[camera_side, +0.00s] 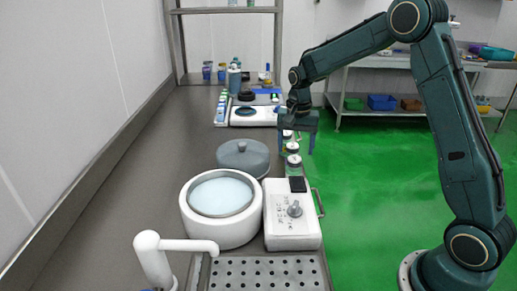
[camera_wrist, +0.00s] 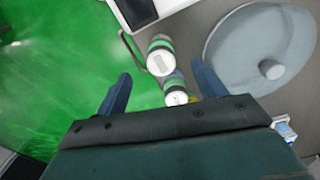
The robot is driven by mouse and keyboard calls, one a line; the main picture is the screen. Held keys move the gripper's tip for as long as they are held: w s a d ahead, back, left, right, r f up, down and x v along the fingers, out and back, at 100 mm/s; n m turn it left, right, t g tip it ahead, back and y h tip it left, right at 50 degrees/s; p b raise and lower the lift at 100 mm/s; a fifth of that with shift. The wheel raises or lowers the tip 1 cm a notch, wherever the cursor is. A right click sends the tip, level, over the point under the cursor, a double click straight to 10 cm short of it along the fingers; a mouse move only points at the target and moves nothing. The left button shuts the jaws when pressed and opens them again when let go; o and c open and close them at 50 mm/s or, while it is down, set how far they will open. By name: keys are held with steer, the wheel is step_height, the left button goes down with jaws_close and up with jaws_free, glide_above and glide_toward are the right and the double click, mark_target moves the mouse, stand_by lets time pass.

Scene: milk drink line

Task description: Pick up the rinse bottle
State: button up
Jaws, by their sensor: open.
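My gripper (camera_side: 297,140) is open and empty, pointing down over the right edge of the counter. In the wrist view its two blue fingers (camera_wrist: 161,72) are spread wide. Something purple and yellow beside the second is mostly hidden. I cannot tell which item is the rinse bottle.
A grey lid (camera_side: 243,157) lies left of the containers. A white pot (camera_side: 222,228) and a white control box (camera_side: 291,232) with a side handle stand in front. A scale (camera_side: 253,116) and several bottles (camera_side: 234,80) are behind.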

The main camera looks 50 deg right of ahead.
mark_target(294, 158)
steer(key=shift+f, duration=3.55)
steer(key=shift+w, duration=0.1)
steer(key=c, duration=1.1)
